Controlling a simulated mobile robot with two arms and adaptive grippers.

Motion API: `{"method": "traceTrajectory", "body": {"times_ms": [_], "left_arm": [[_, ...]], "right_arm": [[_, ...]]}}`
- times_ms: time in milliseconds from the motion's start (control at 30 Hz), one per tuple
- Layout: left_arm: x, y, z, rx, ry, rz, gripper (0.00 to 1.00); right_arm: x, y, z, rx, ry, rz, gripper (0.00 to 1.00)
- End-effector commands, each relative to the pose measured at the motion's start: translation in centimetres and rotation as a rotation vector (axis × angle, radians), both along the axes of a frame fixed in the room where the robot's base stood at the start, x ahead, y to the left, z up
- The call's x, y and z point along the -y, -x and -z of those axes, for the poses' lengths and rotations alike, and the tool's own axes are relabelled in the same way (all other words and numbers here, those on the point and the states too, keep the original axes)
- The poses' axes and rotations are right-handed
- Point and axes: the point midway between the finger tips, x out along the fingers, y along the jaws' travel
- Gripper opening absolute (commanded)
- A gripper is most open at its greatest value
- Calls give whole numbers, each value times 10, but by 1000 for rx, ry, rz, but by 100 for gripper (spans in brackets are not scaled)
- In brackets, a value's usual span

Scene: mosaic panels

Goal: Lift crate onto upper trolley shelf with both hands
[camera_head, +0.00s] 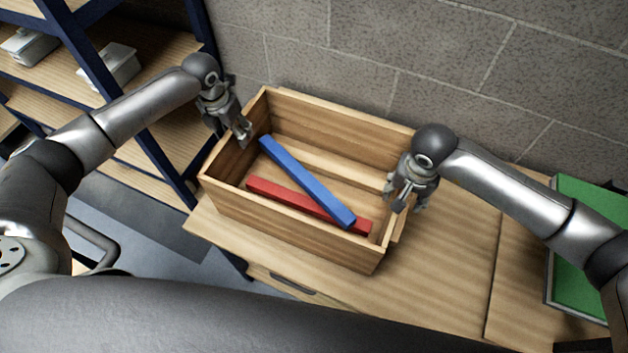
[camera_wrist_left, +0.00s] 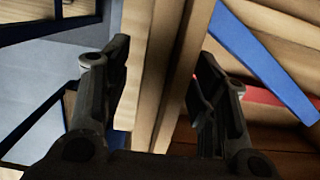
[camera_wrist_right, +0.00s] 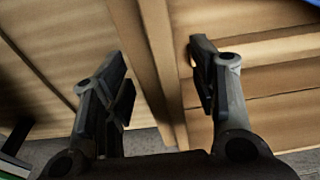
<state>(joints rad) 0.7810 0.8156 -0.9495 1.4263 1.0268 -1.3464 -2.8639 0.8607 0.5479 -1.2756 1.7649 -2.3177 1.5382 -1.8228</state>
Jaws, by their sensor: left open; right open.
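A wooden crate (camera_head: 285,222) stands on a wooden worktop and holds a blue bar (camera_head: 305,180) lying across a red bar (camera_head: 300,205). My left gripper (camera_head: 243,132) is at the crate's left end wall. In the left wrist view its open fingers (camera_wrist_left: 165,85) stand on either side of that wall (camera_wrist_left: 152,60). My right gripper (camera_head: 405,200) is at the crate's right end wall. In the right wrist view its open fingers (camera_wrist_right: 160,75) straddle that wall (camera_wrist_right: 155,50). I cannot tell whether any finger touches the wood. No trolley shelf can be made out for certain.
The worktop (camera_head: 455,255) is clear to the right of the crate. A green panel (camera_head: 590,235) lies at the far right. A blue-framed rack (camera_head: 150,150) with wooden shelves and grey boxes (camera_head: 110,68) stands at left. A block wall (camera_head: 400,50) is close behind.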

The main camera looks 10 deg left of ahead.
Motion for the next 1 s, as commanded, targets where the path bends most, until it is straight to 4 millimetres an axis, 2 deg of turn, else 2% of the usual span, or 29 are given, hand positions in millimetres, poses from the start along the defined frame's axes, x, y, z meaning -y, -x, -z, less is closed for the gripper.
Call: {"method": "traceTrajectory", "body": {"times_ms": [300, 700, 1000], "left_arm": [[0, 0, 2, 1, 0, 0, 54], [0, -1, 1, 1, 0, 0, 2], [0, -1, 1, 1, -1, 0, 0]], "right_arm": [[0, 0, 2, 1, 0, 0, 54], [0, 0, 1, 0, 0, 0, 2], [0, 0, 1, 0, -1, 0, 0]]}}
